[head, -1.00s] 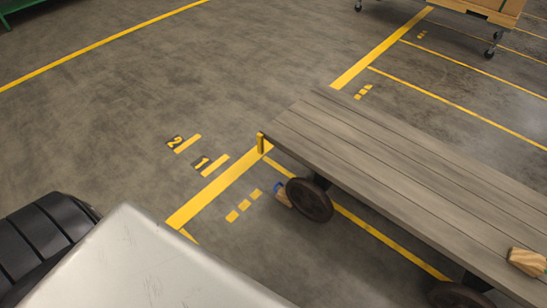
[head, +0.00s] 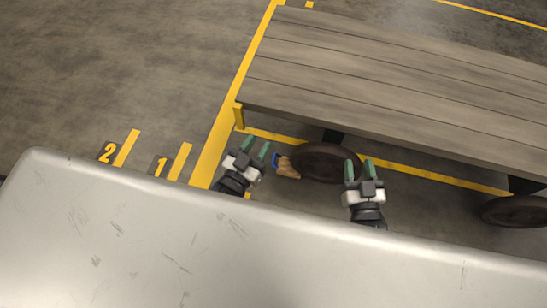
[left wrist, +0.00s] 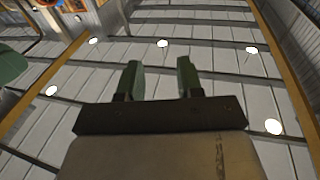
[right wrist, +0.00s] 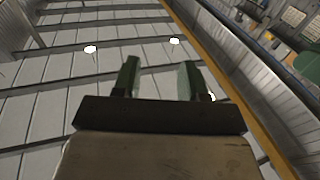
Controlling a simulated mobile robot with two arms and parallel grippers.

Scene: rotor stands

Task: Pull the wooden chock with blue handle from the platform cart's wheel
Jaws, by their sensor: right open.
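The wooden chock (head: 288,169) with its blue handle (head: 276,159) sits on the floor against the left side of the cart's near wheel (head: 328,163). The platform cart (head: 390,105) has a grey plank deck above it. My left gripper (head: 257,147) is open and empty, just left of the chock in the head view, pointing up. Its fingers also show apart in the left wrist view (left wrist: 158,80). My right gripper (head: 359,169) is open and empty, to the right of the chock and over the wheel's right side in the picture. Its fingers show apart in the right wrist view (right wrist: 160,80).
A second wheel (head: 515,211) is under the cart at the right. A yellow corner post (head: 239,116) stands at the deck's left corner. Yellow floor lines and the marks 1 and 2 lie to the left, where the floor is clear. Both wrist views face the ceiling.

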